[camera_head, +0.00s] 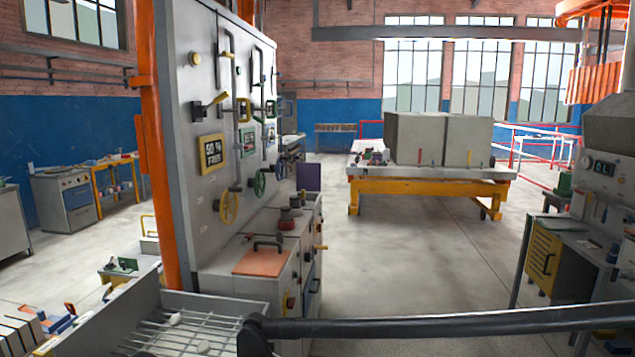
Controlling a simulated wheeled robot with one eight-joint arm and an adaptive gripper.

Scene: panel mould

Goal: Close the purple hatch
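The purple hatch (308,177) shows as a small dark purple square panel. It stands upright beyond the far end of the low grey cabinet under the tall grey panel. It looks raised, but its hinge and the opening it belongs to are hidden or too small to tell. A dark bar-like link, likely part of my arm, crosses the bottom right of the view. My gripper is not in view.
The tall grey panel (190,120) with valves, pipes and gauges stands left of centre. A wire rack tray (180,335) is close in front. A yellow-legged table (430,187) with grey blocks stands behind. A workbench (560,250) is at right. The middle floor is clear.

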